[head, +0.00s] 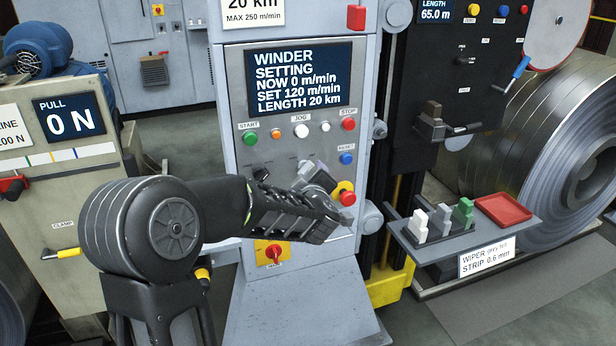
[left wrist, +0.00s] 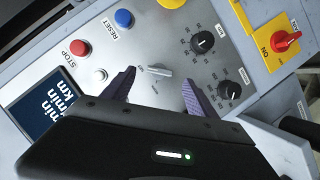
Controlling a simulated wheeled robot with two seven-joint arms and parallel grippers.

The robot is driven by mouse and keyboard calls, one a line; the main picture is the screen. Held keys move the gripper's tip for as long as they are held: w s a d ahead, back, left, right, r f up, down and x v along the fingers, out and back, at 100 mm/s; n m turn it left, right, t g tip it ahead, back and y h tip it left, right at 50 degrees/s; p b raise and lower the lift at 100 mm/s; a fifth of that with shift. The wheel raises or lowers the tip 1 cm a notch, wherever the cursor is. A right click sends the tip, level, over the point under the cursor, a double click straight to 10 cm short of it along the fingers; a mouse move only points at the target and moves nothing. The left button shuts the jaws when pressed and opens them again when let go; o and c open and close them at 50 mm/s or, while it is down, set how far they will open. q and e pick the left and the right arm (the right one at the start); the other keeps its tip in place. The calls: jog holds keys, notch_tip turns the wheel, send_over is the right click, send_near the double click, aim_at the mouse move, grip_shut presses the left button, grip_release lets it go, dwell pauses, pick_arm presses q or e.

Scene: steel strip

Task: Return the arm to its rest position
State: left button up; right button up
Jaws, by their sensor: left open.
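My left arm comes in from the left of the head view and ends in my left gripper (head: 333,198) in front of the lower part of the winder panel (head: 236,95). In the left wrist view the two purple fingers of this gripper (left wrist: 158,80) are spread apart with nothing held. The winder screen (head: 300,78) reads NOW 0 m/min, SET 120 m/min, LENGTH 20 km. My right gripper is not in view.
The panel carries a green start button (head: 250,138), a red stop button (head: 348,124) and a blue reset button (head: 346,158). A red-handled switch (head: 272,252) is below my arm. At right are a shelf (head: 450,245) with felt blocks, a red tray (head: 503,208) and a steel coil (head: 590,150).

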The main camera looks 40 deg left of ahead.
pick_arm(q)
jog(key=shift+v, duration=0.9)
jog(key=s+d+f+m+g+h, duration=0.1)
jog(key=s+d+f+m+h, duration=0.2)
jog(key=d+f, duration=0.55)
jog(key=s+d+f+m+g+h, duration=0.1)
jog(key=d+f+m+h, duration=0.3)
jog(key=d+f, duration=0.4)
jog(key=s+d+f+m+g+h, duration=0.1)
jog(key=s+d+f+m+h, duration=0.2)
jog(key=d+f, duration=0.55)
jog(key=s+d+f+m+g+h, duration=0.1)
jog(key=s+d+f+g, duration=0.3)
jog(key=s+f, duration=0.5)
jog(key=s+d+f+m+g+h, duration=0.2)
jog(key=s+d+f+m+g, duration=0.2)
jog(key=s+d+f, duration=0.4)
jog(key=s+f, duration=0.1)
jog(key=s, duration=0.6)
jog(key=shift+d+f+h, duration=0.15)
jog(key=shift+f+h, duration=0.15)
jog(key=shift+f, duration=0.1)
